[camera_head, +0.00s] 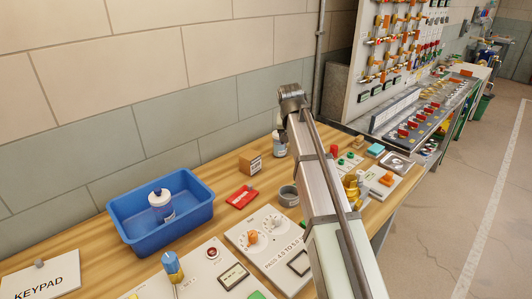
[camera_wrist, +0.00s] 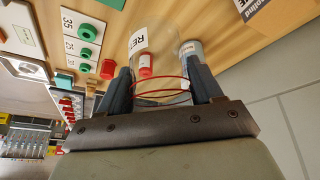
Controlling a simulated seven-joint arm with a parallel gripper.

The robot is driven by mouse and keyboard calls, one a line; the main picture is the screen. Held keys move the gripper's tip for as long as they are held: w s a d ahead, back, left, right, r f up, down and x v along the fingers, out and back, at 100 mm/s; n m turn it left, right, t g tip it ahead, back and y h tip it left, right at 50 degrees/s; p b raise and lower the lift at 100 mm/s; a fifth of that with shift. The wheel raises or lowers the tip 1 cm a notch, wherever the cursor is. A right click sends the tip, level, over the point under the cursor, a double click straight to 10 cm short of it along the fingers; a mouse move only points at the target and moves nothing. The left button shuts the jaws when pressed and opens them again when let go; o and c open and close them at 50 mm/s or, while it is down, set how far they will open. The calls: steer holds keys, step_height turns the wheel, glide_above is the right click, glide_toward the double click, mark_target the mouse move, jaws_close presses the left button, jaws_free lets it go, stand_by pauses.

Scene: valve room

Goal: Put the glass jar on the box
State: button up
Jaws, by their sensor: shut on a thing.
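A clear glass jar (camera_wrist: 139,42) with a white label sits between the two dark fingers of my gripper (camera_wrist: 158,74) in the wrist view. The fingers are shut on it, and red rings show around its near end. In the head view, my arm hides most of the gripper and I cannot make out the held jar. The small brown box (camera_head: 250,162) with a white label stands on the bench near the wall. In the wrist view a brown box (camera_wrist: 286,16) with a printed label is at the upper right, apart from the jar.
A grey-white container (camera_wrist: 190,49) stands close beside the held jar; it also shows by the wall (camera_head: 279,146). A blue tray (camera_head: 130,237) holds a white bottle (camera_head: 160,208). A red object (camera_head: 242,197), grey ring (camera_head: 288,195) and control panels crowd the bench.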

steer(key=a+r+n+y, duration=0.1)
steer(key=a+r, duration=0.1)
steer(key=a, duration=0.5)
steer(key=a+r+n, duration=0.1)
steer(key=a+r, duration=0.2)
steer(key=a, duration=0.4)
steer(key=m+t, duration=0.2)
steer(key=m, duration=0.1)
glide_above(250, 155)
steer(key=shift+h, duration=0.4)
steer(key=shift+w+f, duration=0.1)
steer(key=shift+f, duration=3.6)
steer(key=shift+f, duration=0.15)
steer(key=o, duration=1.7)
steer(key=v, duration=1.2)
steer(key=shift+w+r, duration=0.2)
steer(key=shift+r, duration=0.05)
